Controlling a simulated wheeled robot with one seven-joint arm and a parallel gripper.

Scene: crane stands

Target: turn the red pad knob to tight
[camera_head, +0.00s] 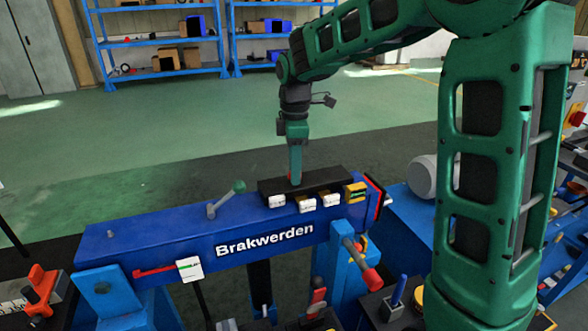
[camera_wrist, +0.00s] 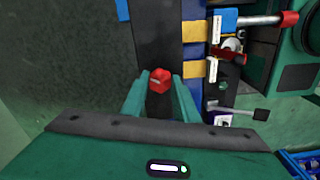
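The red pad knob (camera_wrist: 160,80) is a small faceted red knob on a dark strip in the wrist view. My gripper (camera_wrist: 159,92) is open, with one green finger on each side of the knob. The fingertips are close to it; I cannot tell whether they touch it. In the head view my gripper (camera_head: 295,172) points straight down at the black block (camera_head: 335,180) on top of the blue beam (camera_head: 165,228). There the knob is mostly hidden by the fingers.
A lever with a green ball (camera_head: 238,187) stands on the beam left of my gripper. White and yellow tags (camera_head: 306,204) line the block's front. A red-tipped handle (camera_head: 371,278) sticks out below. Blue shelves (camera_head: 155,40) stand far behind, with open floor between.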

